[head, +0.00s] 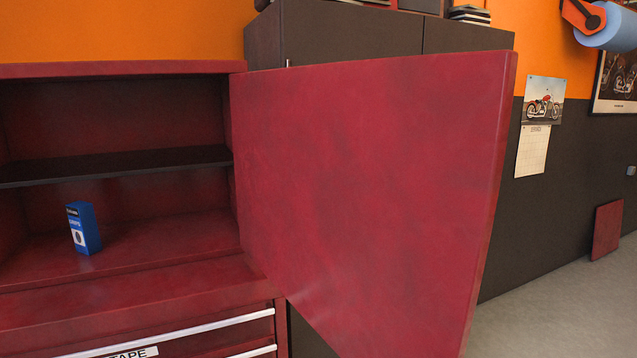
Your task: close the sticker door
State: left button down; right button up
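A large plain red door (370,180) stands swung wide open in the middle of the head view. It is hinged at the right side of a red cabinet (120,68), and its free edge reaches out toward me at the right. No sticker shows on the face that I see; its other face is hidden. The cabinet's inside is open to view, with a dark shelf (120,164) across it. Neither of my grippers is in view.
A small blue box (84,228) stands on the cabinet floor under the shelf. Drawers with pale handles (190,333) and a TAPE label are below. A dark cabinet (350,38) stands behind the door. Grey floor (560,310) is clear at the right.

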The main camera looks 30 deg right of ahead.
aim_at(368, 190)
jog(key=l+u, duration=0.25)
jog(key=l, duration=0.55)
jog(key=l+u, duration=0.3)
jog(key=l, duration=0.45)
jog(key=k+l+u, duration=0.25)
jog(key=l, duration=0.55)
jog(key=i, duration=0.1)
